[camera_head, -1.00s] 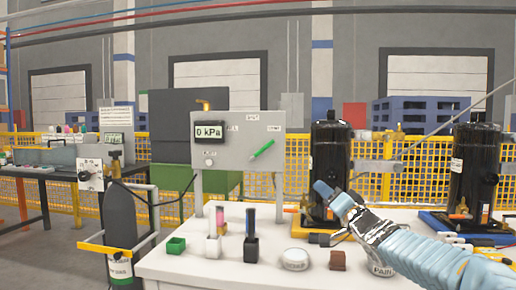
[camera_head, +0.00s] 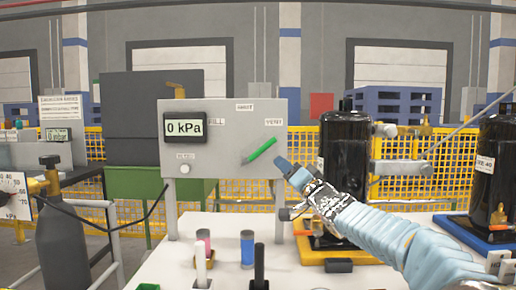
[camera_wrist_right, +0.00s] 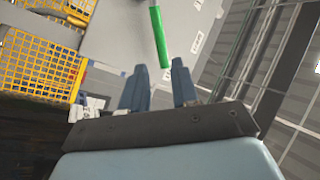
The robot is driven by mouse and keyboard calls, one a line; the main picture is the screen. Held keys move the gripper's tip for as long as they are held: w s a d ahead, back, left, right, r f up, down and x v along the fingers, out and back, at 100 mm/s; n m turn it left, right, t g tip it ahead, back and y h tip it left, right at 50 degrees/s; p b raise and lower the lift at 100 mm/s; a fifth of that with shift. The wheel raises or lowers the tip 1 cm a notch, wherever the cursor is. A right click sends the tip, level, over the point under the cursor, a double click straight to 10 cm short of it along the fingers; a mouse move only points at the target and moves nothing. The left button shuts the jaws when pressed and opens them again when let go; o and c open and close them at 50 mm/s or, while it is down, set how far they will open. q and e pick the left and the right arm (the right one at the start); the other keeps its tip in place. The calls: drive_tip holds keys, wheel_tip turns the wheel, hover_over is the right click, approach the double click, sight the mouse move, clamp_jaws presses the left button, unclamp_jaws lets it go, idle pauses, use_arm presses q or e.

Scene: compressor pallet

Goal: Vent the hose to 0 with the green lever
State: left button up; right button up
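The green lever (camera_head: 261,151) is on the front of a grey panel (camera_head: 225,140). It slants up to the right, its upper end below the VENT label (camera_head: 273,121). The panel's display (camera_head: 185,125) reads 0 kPa. My right gripper (camera_head: 286,172) is just right of and below the lever, apart from it in the head view. In the right wrist view the two blue fingers (camera_wrist_right: 160,80) stand apart with nothing between them, and the lever (camera_wrist_right: 160,38) lies beyond their tips. My left gripper is not in view.
Black compressors (camera_head: 343,155) stand right of the panel, close behind my right arm. A white table (camera_head: 180,262) below holds small containers, including a blue one (camera_head: 247,250). A grey cylinder (camera_head: 65,235) stands at left. The space before the panel is open.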

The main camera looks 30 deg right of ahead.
sight(265, 150)
drive_tip(key=p+x, duration=0.3)
drive_tip(key=x, duration=0.9)
drive_tip(key=shift+w+r, duration=0.1)
drive_tip(key=shift+w, duration=0.1)
drive_tip(key=shift+c, duration=0.3)
clamp_jaws()
